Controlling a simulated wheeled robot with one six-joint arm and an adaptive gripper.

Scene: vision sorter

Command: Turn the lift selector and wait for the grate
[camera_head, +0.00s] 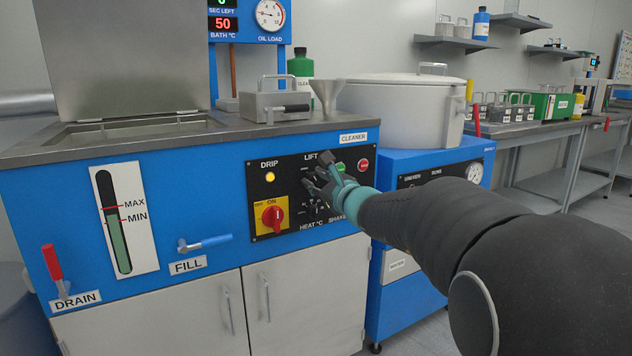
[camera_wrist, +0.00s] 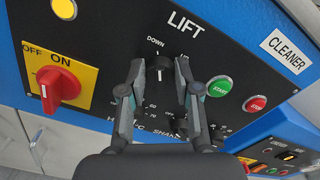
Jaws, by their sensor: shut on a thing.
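The lift selector (camera_wrist: 162,63) is a small black knob under the LIFT label on the black control panel (camera_wrist: 105,62). My gripper (camera_wrist: 161,72) has its two fingers closed around the knob, one on each side. The DOWN label shows at its upper left; the other label is partly hidden by a finger. In the head view my gripper (camera_head: 312,180) is at the panel below LIFT and hides the knob. The cleaner tank (camera_head: 140,128) has its lid (camera_head: 125,60) raised. I cannot make out the grate inside.
A red switch (camera_wrist: 58,86) set to ON, a green START button (camera_wrist: 219,86) and a red STOP button (camera_wrist: 255,103) sit close by. The DRIP lamp (camera_head: 269,177) glows amber. A funnel (camera_head: 327,96) and metal box (camera_head: 275,106) stand on the top.

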